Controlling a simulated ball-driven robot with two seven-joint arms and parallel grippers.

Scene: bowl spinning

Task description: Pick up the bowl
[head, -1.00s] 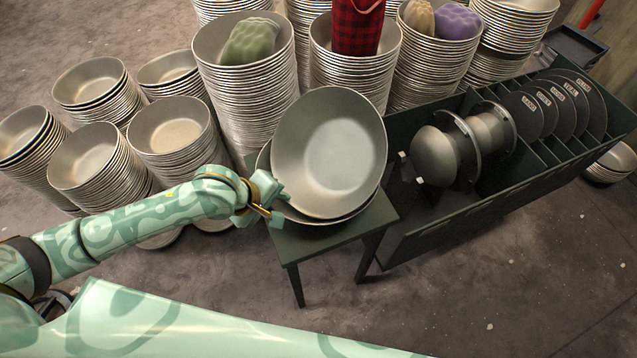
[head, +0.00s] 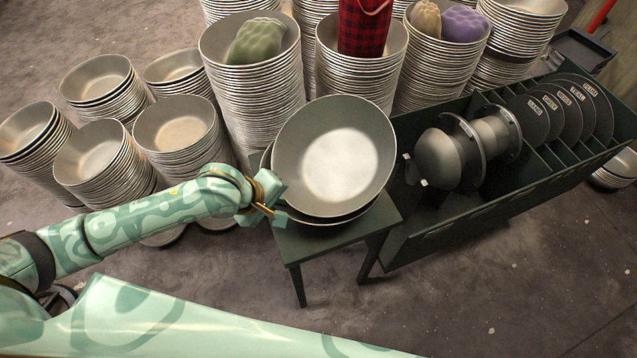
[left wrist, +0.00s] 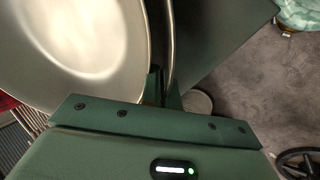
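A large metal bowl (head: 335,155) leans tilted on a small dark table (head: 340,240), its inside facing up and toward me. The rim of another bowl (head: 318,221) shows just beneath it. My left gripper (head: 276,200) is at the left edge of these bowls. In the left wrist view the bright inside of a bowl (left wrist: 85,40) fills the upper left. A thin second rim (left wrist: 170,40) runs down between the close-set fingertips (left wrist: 166,88), so the gripper looks shut on a bowl rim. Which bowl it is cannot be told for certain. My right gripper is not in view.
Tall bowl stacks (head: 255,100) stand behind and left of the table. Some hold a green bundle (head: 257,42), a red plaid item (head: 362,28) and a purple bundle (head: 464,24). A dark rack (head: 480,215) with discs and round metal parts stands close on the right. The front floor is clear.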

